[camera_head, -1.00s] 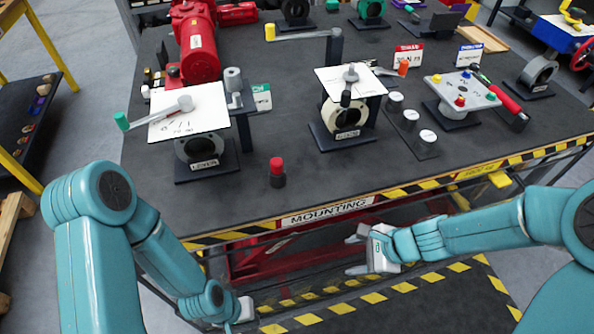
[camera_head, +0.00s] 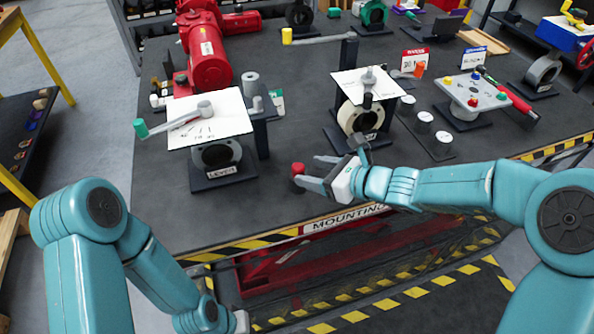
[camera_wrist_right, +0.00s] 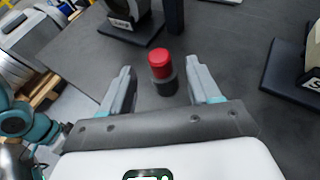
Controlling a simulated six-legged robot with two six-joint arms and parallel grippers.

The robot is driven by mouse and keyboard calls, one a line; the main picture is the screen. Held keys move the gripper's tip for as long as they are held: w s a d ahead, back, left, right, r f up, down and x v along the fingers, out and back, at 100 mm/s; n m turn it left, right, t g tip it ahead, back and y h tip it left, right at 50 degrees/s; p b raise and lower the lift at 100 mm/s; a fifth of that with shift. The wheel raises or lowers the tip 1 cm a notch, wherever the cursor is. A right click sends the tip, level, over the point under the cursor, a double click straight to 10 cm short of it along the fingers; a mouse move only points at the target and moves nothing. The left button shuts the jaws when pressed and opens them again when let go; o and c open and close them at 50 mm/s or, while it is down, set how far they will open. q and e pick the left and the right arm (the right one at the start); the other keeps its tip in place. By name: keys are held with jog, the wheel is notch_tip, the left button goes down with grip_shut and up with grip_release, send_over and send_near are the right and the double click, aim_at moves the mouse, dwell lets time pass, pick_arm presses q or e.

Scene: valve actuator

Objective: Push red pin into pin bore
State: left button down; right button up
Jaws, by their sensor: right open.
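The red pin (camera_head: 298,168) has a red cap on a dark lower part and stands upright near the table's front edge. It also shows in the right wrist view (camera_wrist_right: 160,64). My right gripper (camera_head: 311,171) is open just right of the pin. In the right wrist view the open fingers (camera_wrist_right: 161,84) point at the pin, which stands between and slightly beyond the tips, apparently untouched. I cannot make out which opening is the pin bore. My left gripper (camera_head: 240,322) is low at the bottom, in front of the table, and its fingers are not clear.
A lever stand (camera_head: 225,172) with a white plate is behind left of the pin. A second dial stand (camera_head: 365,125) is behind right. A plate with coloured knobs (camera_head: 472,92) stands further right. The table (camera_head: 190,222) is clear at its front left.

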aim_at(299, 166)
jog(key=p+x, duration=0.1)
jog(key=x, duration=0.4)
jog(key=shift+w, duration=0.1)
jog(key=shift+r, duration=0.1)
jog(key=c, duration=1.1)
jog(key=shift+c, duration=0.2)
